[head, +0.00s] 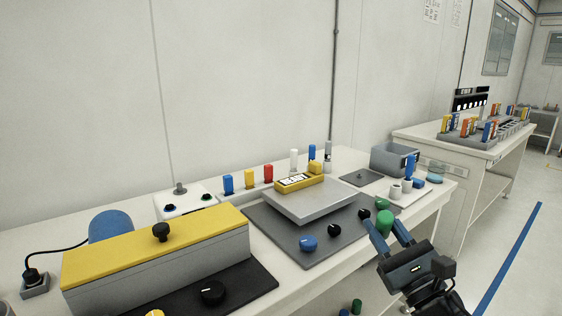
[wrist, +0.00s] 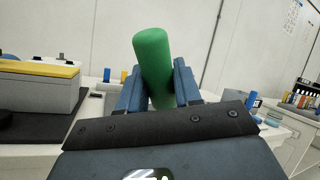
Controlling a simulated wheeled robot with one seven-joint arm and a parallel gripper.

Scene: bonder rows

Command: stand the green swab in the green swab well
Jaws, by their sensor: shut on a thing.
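My gripper (head: 381,226) is shut on a green cylinder, the green swab (head: 384,220), in front of the bench's right part. In the wrist view the swab (wrist: 153,55) stands up between the two blue fingers, leaning slightly left, its lower end hidden by the gripper body. A smaller green piece (head: 381,203) shows just behind it in the head view; I cannot tell what it is. White round holders (head: 395,193) stand on a pale tray behind, one with a blue swab (head: 410,165) upright in it. I cannot tell which well is the green one.
A grey bin (head: 393,160) and a teal dish (head: 434,178) sit at the bench's right end. A yellow-topped box (head: 150,250) fills the left. Open floor lies right.

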